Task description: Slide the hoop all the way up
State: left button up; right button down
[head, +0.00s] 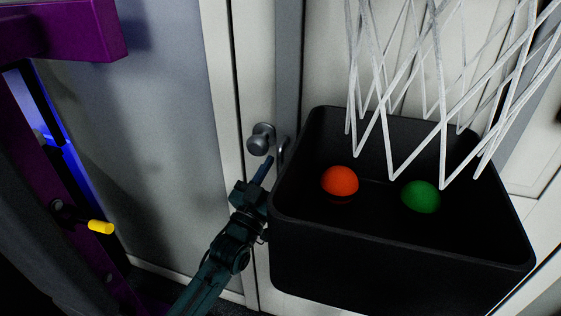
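The white net (440,90) of the hoop hangs in the upper right of the head view. The hoop's rim is out of the frame above, so its height cannot be seen. My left gripper (262,172) points up beside the left wall of a black bin, below and left of the net and apart from it. Its fingers are seen nearly edge-on, so I cannot tell whether they are open or shut. My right gripper is not in view.
The black bin (400,255) stands under the net and holds an orange ball (339,180) and a green ball (421,197). A round door knob (261,139) is just behind my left gripper. A purple frame (70,30) with a yellow-tipped pin (100,227) stands at left.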

pick_arm(q)
jog(key=shift+x, duration=1.05)
grip_shut()
